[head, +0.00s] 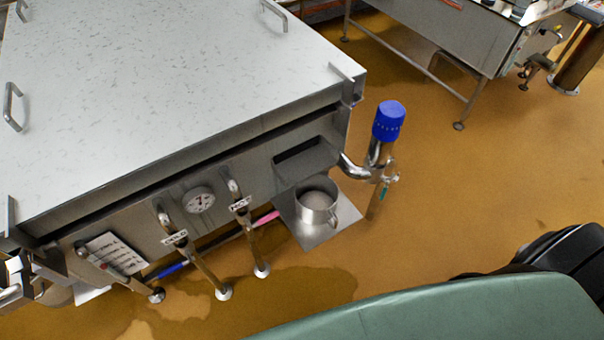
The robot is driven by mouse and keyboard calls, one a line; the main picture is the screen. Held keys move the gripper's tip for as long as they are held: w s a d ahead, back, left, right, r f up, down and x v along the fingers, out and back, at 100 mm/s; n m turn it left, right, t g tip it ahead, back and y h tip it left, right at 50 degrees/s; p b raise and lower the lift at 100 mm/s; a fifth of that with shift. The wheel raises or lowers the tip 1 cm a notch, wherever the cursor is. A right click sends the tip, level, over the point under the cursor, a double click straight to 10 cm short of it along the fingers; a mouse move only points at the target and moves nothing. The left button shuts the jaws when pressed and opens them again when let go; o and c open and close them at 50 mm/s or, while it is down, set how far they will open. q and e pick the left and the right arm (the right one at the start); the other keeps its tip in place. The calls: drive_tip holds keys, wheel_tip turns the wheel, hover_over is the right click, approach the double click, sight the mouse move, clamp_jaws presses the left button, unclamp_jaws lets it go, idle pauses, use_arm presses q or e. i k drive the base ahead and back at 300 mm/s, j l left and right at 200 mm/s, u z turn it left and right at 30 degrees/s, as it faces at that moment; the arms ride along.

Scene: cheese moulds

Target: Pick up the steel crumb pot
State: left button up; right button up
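The steel crumb pot (317,203) is a small round metal pot with a side handle, in the middle of the head view. It stands upright on a flat steel shelf (300,232) at the front corner of a large steel vat, and looks pale inside. Nothing holds it. Neither of my grippers shows in the head view.
The covered vat (170,95) fills the upper left, with a dial (198,199) and pipes on its front. A blue-capped pipe (388,122) rises right of the pot. Another steel vat (450,35) stands at the back. Brown floor (470,190) is open on the right.

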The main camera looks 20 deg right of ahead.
sight(323, 182)
drive_tip(key=z, duration=0.8)
drive_tip(key=u, duration=4.5)
drive_tip(key=z, duration=4.5)
drive_tip(key=k+j, duration=0.15)
drive_tip(key=j, duration=0.15)
drive_tip(key=k+j+z, duration=0.1)
drive_tip(key=j, duration=0.25)
